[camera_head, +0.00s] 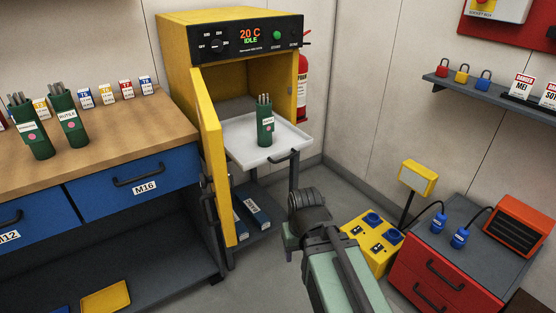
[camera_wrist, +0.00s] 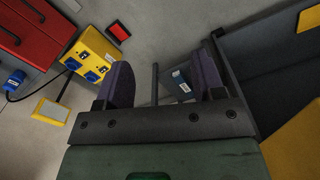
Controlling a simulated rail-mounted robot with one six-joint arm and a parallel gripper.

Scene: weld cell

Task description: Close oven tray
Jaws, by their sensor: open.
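The yellow oven (camera_head: 182,72) stands at the back, its black panel reading 20 C IDLE. Its door (camera_head: 207,150) is swung open to the left. The white oven tray (camera_head: 240,138) is pulled out of the chamber, with a dark handle (camera_head: 284,157) on its front edge. A green holder with several rods (camera_head: 265,125) stands upright on the tray. My gripper (camera_wrist: 160,88) is open and empty in the wrist view, its two dark fingers apart. In the head view my arm's end is in front of and below the tray; the fingers are not clear there.
Blue boxes (camera_head: 254,205) lie on the shelf under the oven. A wooden-topped workbench (camera_head: 130,135) with blue drawers stands left. A yellow socket box (camera_head: 372,243) and a red drawer cabinet (camera_head: 440,280) stand right. A red extinguisher (camera_head: 303,85) is behind the oven.

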